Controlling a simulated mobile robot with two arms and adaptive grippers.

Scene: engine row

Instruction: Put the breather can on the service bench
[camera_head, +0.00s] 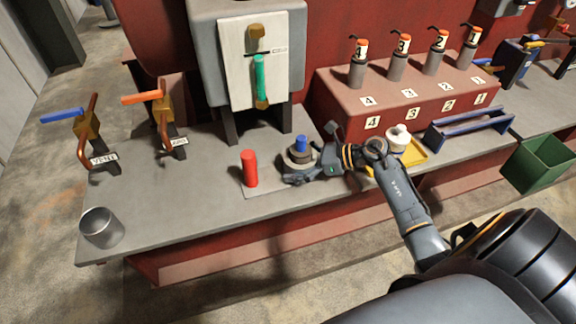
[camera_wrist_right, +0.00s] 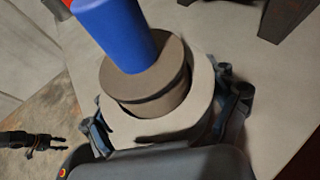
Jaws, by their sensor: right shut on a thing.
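A squat grey round can with a blue stem (camera_head: 300,152), which I take to be the breather can, is at a thin grey plate on the bench. My right gripper (camera_head: 308,168) is shut on it, reaching in from the right. In the right wrist view the can's wide pale collar (camera_wrist_right: 203,95) sits between the two fingers. Whether its base touches the plate is hidden. The long grey bench (camera_head: 205,210) runs under it. A dark finger-like shape at the lower left of the right wrist view may be my left gripper (camera_wrist_right: 35,143); its opening is unclear.
A red cylinder (camera_head: 249,169) stands just left of the can. An open metal cup (camera_head: 101,227) stands at the bench's left end. A yellow tray (camera_head: 414,157) with a white roll (camera_head: 398,138) and a blue rack (camera_head: 470,129) lie right.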

